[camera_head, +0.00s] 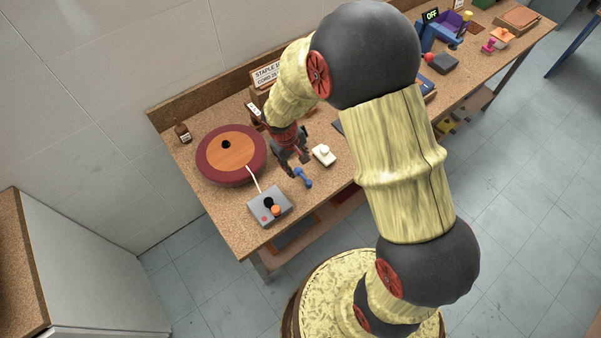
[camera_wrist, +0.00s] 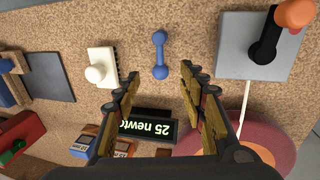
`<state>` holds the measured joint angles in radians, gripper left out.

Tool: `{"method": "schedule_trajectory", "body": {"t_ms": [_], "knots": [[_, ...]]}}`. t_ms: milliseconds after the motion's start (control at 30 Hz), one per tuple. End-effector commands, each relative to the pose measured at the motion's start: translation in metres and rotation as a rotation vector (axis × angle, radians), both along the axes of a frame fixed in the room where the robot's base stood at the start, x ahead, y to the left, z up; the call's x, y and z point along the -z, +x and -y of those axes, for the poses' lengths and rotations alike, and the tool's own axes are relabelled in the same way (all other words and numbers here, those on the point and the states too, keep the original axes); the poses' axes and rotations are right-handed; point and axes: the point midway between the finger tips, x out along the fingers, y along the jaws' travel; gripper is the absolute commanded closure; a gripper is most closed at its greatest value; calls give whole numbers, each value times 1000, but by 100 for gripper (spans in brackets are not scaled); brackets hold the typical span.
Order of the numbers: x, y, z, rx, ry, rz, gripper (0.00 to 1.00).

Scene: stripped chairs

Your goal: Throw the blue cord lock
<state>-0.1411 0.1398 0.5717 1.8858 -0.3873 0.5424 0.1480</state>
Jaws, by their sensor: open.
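The blue cord lock appears to be the small blue dumbbell-shaped piece (camera_head: 303,178) on the cork-coloured bench top, near its front edge. It also shows in the wrist view (camera_wrist: 160,56), upright in the picture, ahead of the gap between my fingers. My gripper (camera_head: 293,160) is open and empty, beside and just behind the blue piece in the head view. In the wrist view my gripper (camera_wrist: 160,78) has its two fingers spread apart, with the blue piece beyond their tips and not visibly touched.
A grey box (camera_head: 262,212) with an orange-knobbed black lever stands close to the blue piece. A white switch block (camera_head: 323,155) lies on its other side. A red-rimmed disc (camera_head: 207,174) is at left. A dark display (camera_wrist: 154,128) shows between the fingers.

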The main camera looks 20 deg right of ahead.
Motion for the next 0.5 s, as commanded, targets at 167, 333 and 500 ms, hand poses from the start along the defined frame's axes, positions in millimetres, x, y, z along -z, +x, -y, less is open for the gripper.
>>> {"method": "schedule_trajectory", "body": {"t_ms": [167, 333, 500], "knots": [[20, -2, 3, 10, 3, -2, 58], [47, 0, 9, 13, 2, -2, 58], [67, 1, 12, 11, 3, -1, 58]]}}
